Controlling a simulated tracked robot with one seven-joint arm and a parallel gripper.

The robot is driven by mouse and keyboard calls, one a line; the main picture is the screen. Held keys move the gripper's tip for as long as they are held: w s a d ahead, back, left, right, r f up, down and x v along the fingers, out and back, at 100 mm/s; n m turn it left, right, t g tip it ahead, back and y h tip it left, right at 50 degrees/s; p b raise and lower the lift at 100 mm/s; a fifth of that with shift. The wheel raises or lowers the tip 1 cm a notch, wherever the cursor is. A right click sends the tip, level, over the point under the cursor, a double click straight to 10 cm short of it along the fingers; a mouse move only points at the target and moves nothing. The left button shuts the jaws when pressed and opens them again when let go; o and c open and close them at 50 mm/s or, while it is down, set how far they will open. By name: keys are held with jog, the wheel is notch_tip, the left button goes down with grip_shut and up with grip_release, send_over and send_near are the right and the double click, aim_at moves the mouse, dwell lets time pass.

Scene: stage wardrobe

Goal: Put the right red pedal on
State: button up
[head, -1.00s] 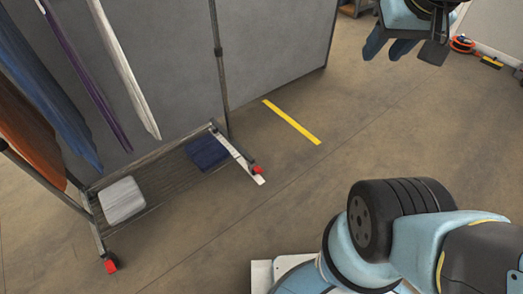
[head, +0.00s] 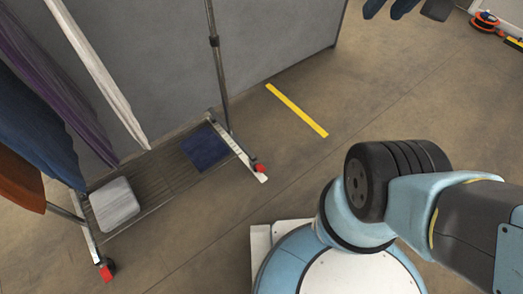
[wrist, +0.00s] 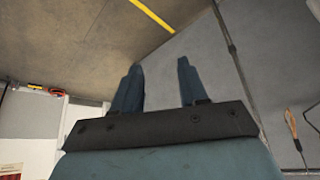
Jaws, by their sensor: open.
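The right red pedal (head: 260,168) is a small red tab on the caster at the right end of the clothes rack's base. I cannot tell whether it is up or down. The other red pedal (head: 106,272) is at the near left end of the base. My gripper (head: 388,8) shows at the top edge of the head view, cut off, far up and right of the right pedal. In the wrist view my gripper (wrist: 158,66) is open, with two blue fingers apart and nothing between them. Neither pedal shows in the wrist view.
The rack base (head: 160,172) holds a grey box (head: 114,204) and a dark blue folded item (head: 205,147); garments (head: 60,115) hang above its left part. A grey panel (head: 270,50) stands behind. Floor with a yellow stripe (head: 297,110) is clear to the right.

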jog(key=o, duration=0.3)
jog(key=shift+w+a, duration=0.2)
jog(key=shift+w, duration=0.2)
jog(key=shift+o, duration=1.3)
jog(key=w+a+f+n, duration=0.1)
jog(key=w+a, duration=0.1)
jog(key=w, duration=1)
jog(key=shift+w+f+g+y, duration=0.15)
jog(key=shift+f+g+y, duration=0.15)
jog(key=shift+f+g, duration=0.1)
jog(key=w+a+f+n+g, duration=0.1)
jog(key=w+a+f, duration=0.3)
jog(key=w+f, duration=0.5)
jog(key=w+a+f+n+g, duration=0.1)
jog(key=w+a+f, duration=0.3)
jog(key=w+f, duration=0.6)
jog(key=w+a+f+n, duration=0.1)
jog(key=w+a+f, duration=0.1)
jog(key=w+f, duration=0.3)
jog(key=w+a+f, duration=0.2)
jog(key=w+f, duration=0.1)
jog(key=f, duration=0.4)
jog(key=n+g, duration=0.3)
send_over(262, 170)
notch_tip(262, 170, down, 59)
notch_tip(262, 170, down, 13)
jog(key=shift+d+r, duration=0.1)
jog(key=shift+d, duration=0.05)
